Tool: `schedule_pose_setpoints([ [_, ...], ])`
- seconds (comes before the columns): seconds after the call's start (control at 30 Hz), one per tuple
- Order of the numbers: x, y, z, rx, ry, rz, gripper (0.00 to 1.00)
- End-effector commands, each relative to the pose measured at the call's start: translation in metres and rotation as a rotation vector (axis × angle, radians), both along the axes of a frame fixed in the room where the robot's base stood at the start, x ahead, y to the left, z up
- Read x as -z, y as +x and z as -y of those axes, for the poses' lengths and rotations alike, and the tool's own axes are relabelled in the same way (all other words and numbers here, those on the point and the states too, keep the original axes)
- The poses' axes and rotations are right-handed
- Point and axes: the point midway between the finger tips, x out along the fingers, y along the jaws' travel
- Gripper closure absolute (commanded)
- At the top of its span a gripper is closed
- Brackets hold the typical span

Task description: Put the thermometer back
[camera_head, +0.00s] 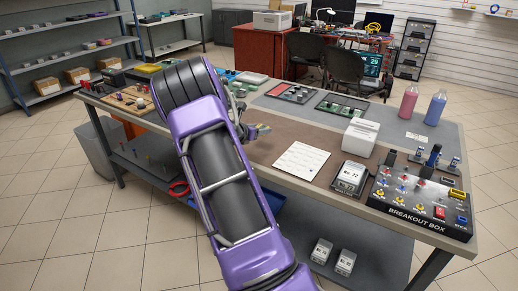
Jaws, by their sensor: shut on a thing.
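My purple arm reaches up from the bottom across the workbench, with my gripper (250,132) above the brown mat, left of a white sheet. The gripper is small in view and partly hidden by my own arm. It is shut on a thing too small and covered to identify. I cannot make out a thermometer for certain anywhere. A boxy meter with a display (351,177) stands on the bench left of the black breakout box (418,204).
A white printer-like box (360,138), a white sheet (301,160), pink (408,102) and blue (435,108) bottles and component trays (291,93) stand on the bench (453,246). Two small devices (333,256) are on the lower shelf. Chairs stand behind.

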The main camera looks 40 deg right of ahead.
Motion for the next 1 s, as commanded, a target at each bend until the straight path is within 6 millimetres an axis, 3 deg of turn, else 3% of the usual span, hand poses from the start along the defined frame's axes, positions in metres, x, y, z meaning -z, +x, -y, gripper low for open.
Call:
schedule_pose_setpoints([
  [0.1, 0.024, 0.000, 0.000, 0.000, 0.000, -0.003, 0.99],
  [0.33, 0.042, 0.000, 0.001, 0.001, 0.000, -0.002, 0.99],
  [0.5, 0.067, 0.000, 0.001, 0.001, -0.001, -0.001, 0.99],
  [0.93, 0.075, 0.000, 0.000, 0.000, -0.001, 0.001, 0.99],
  [0.97, 0.075, 0.000, 0.000, 0.000, 0.000, 0.001, 0.40],
  [1.0, 0.074, 0.000, 0.000, 0.000, 0.000, 0.001, 0.32],
])
